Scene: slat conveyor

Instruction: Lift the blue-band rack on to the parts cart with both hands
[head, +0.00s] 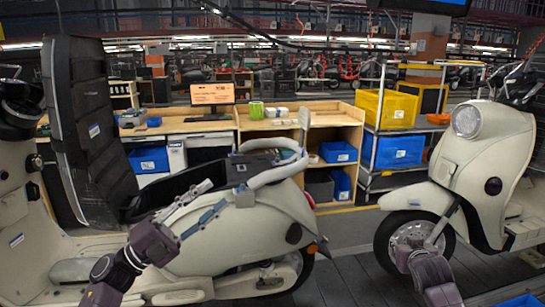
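I cannot pick out a blue-band rack with certainty. A pale curved rail with a blue part (275,174) sits at the seat end of the left cream scooter (225,235). A wheeled metal shelf cart (371,183) stands behind the scooters, but I cannot tell whether it is the parts cart. My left gripper (224,193) is in front of the left scooter's rear body, with its two long fingers apart and nothing seen between them.
The right cream scooter (480,170) and the left one flank a gap of dark slatted floor (340,275). A wooden workbench (335,115) stands behind.

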